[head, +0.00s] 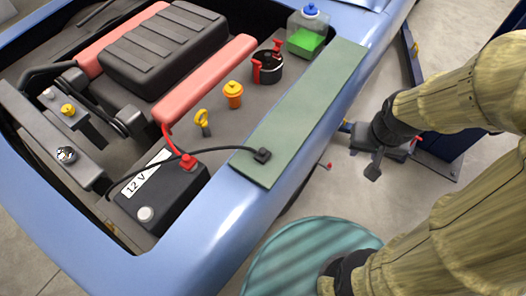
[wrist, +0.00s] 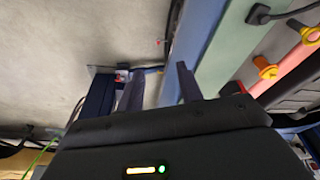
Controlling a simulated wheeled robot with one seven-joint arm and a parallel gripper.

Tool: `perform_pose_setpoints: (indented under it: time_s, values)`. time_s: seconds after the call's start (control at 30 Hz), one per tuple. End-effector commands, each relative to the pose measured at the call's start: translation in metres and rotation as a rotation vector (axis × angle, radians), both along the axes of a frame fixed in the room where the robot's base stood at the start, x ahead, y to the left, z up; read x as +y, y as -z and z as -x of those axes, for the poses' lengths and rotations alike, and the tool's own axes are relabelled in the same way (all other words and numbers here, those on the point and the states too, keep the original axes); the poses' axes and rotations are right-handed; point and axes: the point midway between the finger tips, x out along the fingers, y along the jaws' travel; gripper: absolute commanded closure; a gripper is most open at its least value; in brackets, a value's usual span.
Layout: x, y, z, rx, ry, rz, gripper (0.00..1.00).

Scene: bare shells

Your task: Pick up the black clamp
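The black clamp (head: 262,155) lies on the near end of the green mat (head: 285,125) along the car's fender. A black cable runs from it over the 12 V battery (head: 160,195). In the wrist view the clamp (wrist: 258,14) shows near the top right, on the mat. My gripper (head: 364,152) is beyond the fender, to the right of the clamp and apart from it. In the wrist view its two fingers (wrist: 159,78) stand well apart with nothing between them. The clamp's jaws are too small to make out.
A red clamp (head: 187,161) sits on the battery. A yellow dipstick handle (head: 203,120), orange cap (head: 233,93), black-and-red pot (head: 267,66) and green-filled reservoir (head: 307,35) stand in the engine bay. The blue fender (head: 235,235) edges the mat. The mat's middle is clear.

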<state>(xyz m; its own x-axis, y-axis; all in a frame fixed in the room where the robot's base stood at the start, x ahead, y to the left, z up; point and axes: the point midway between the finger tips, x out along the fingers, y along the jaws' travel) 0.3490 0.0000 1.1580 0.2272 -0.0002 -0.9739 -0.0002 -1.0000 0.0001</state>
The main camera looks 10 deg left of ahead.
Motion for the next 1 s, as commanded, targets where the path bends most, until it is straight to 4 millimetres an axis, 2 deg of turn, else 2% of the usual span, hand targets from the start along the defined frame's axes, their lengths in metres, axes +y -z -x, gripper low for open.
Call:
perform_pose_setpoints:
  time_s: [0.03,0.13,0.27,0.37,0.47,0.6,0.7,0.8,0.9,1.0]
  values:
    - [0.000,0.000,0.000,0.000,0.000,0.000,0.58]
    - [0.003,-0.001,-0.003,0.004,0.003,-0.003,0.38]
    - [0.020,-0.001,-0.019,0.032,0.022,-0.019,0.36]
    - [0.046,0.000,-0.041,0.075,0.065,-0.040,0.36]
    - [0.082,0.005,-0.064,0.134,0.126,-0.060,0.36]
    - [0.144,0.017,-0.087,0.223,0.222,-0.078,0.36]
    - [0.187,0.027,-0.095,0.281,0.292,-0.078,0.36]
    - [0.219,0.035,-0.097,0.323,0.344,-0.073,0.36]
    - [0.235,0.040,-0.097,0.345,0.378,-0.068,0.36]
    - [0.239,0.041,-0.097,0.349,0.390,-0.068,0.36]
